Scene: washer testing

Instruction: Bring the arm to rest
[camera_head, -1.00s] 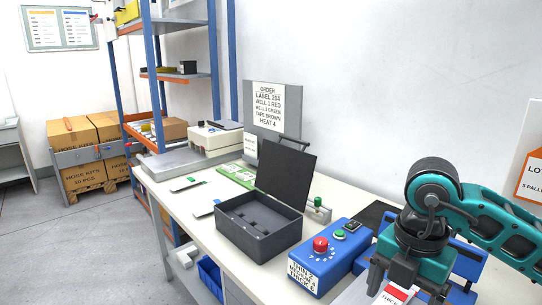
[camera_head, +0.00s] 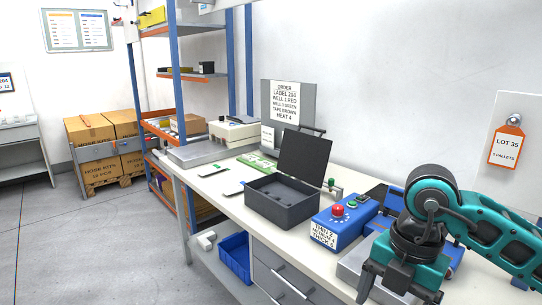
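My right arm comes in from the right, bent at a teal and black joint. My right gripper (camera_head: 396,292) points down at the lower right, over a grey plate (camera_head: 352,267) at the front of the bench. Its dark fingers stand apart, with nothing visible between them; the lower ends are close to the picture's bottom edge. My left arm and gripper are not in view.
On the bench (camera_head: 214,190) stand an open dark case (camera_head: 283,212), a blue control box (camera_head: 340,228) with a red button, and an order sign (camera_head: 288,110). A blue bin (camera_head: 234,258) sits below. Shelving (camera_head: 178,75) and cartons (camera_head: 92,130) stand left. Floor is clear at left.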

